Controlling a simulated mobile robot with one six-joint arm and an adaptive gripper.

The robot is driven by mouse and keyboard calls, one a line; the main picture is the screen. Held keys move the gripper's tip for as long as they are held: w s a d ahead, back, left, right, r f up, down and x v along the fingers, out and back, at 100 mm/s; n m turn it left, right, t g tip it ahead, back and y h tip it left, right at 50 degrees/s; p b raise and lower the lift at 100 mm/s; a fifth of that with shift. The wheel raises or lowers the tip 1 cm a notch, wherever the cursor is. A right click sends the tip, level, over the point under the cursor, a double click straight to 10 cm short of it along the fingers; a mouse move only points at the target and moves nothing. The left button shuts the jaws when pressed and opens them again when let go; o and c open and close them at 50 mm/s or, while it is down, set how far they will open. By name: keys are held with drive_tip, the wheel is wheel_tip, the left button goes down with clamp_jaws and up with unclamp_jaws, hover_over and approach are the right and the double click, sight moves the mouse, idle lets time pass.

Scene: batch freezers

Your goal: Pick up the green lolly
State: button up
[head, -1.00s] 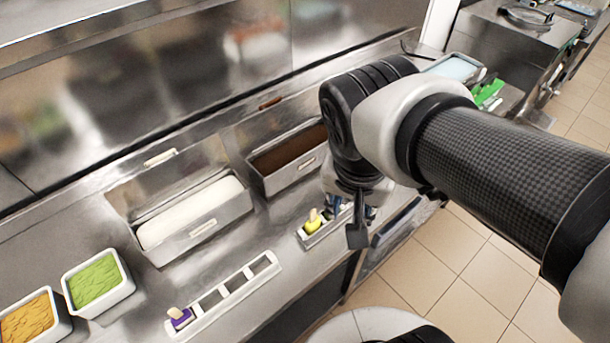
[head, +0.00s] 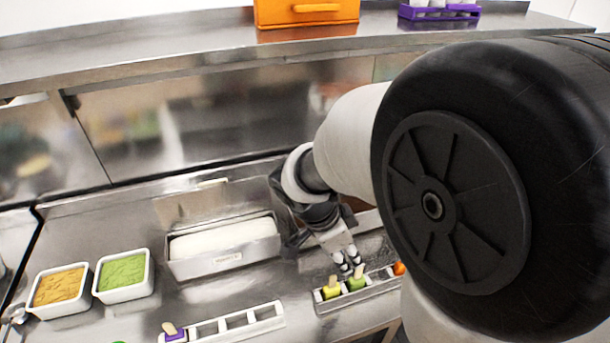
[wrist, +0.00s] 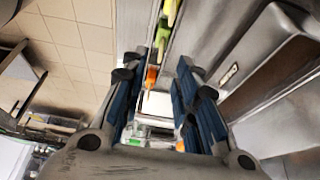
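The green lolly (head: 357,283) stands in a pale rack (head: 375,290), its stick pointing up. A yellow-green lolly (head: 331,291) is just left of it, and an orange lolly (head: 400,268) is to its right, partly hidden by my arm. In the head view my gripper (head: 349,268) is just above and behind the green lolly. In the wrist view my gripper (wrist: 160,68) is open, with nothing held. The green lolly (wrist: 163,33) shows there beyond the fingertips, and the orange lolly (wrist: 151,77) lies in line between the fingers.
A second rack (head: 238,322) to the left holds one purple lolly (head: 172,333) and several empty slots. A tub of white ice cream (head: 225,243) stands behind. Tubs of green (head: 123,271) and orange-yellow (head: 60,287) are at the left. An orange case (head: 305,12) sits on the shelf.

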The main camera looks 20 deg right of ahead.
approach(357, 278)
drive_tip(key=d+f, duration=0.2)
drive_tip(key=b+x, duration=0.2)
drive_tip(key=x, duration=0.3)
drive_tip(key=shift+w+d, duration=0.2)
drive_tip(key=shift+r, duration=0.1)
drive_tip(key=shift+c, duration=0.4)
clamp_jaws()
